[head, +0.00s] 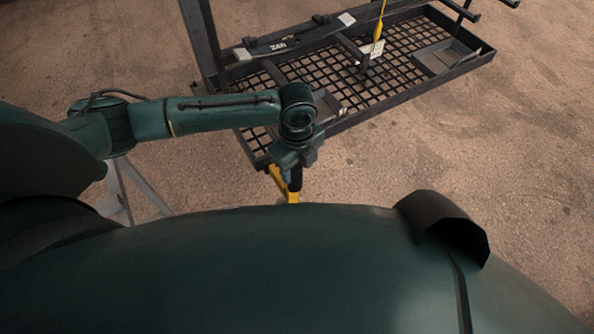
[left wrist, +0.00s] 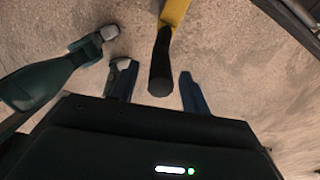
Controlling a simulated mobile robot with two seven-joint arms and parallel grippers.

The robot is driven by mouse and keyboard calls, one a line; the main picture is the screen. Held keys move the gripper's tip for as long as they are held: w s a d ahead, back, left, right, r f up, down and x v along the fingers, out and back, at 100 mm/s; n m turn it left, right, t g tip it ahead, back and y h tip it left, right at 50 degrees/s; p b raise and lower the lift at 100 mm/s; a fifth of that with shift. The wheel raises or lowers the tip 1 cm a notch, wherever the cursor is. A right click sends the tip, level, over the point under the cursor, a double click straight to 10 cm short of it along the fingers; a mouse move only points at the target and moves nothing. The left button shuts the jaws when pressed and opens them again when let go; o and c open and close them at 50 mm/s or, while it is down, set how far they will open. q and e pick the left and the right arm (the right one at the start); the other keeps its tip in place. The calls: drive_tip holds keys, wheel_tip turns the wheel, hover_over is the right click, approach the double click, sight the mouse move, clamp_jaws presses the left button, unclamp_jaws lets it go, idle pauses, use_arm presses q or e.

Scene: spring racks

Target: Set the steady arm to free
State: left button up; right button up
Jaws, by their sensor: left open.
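The steady arm appears to be the yellow bar (head: 278,178) at the near left corner of the rack, low down below my left gripper (head: 293,176). In the left wrist view the yellow bar (left wrist: 175,12) comes in from the top and ends in a black grip (left wrist: 160,65). The two fingers of my left gripper (left wrist: 156,78) are open, one on each side of the black grip, with a gap visible on both sides. Whether the grip lies fully at finger depth is hard to tell. My right gripper is not seen.
The dark rack (head: 350,88) with a mesh floor stands beyond my arm, with an upright post (head: 200,40) at its left. A yellow rod (head: 380,22) with a white tag (head: 371,49) hangs over it. A tray (head: 445,56) sits at its right end. Bare ground lies right.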

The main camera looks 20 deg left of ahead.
use_arm(q)
drive_tip(key=shift+f, duration=1.4)
drive_tip(key=shift+c, duration=0.4)
clamp_jaws()
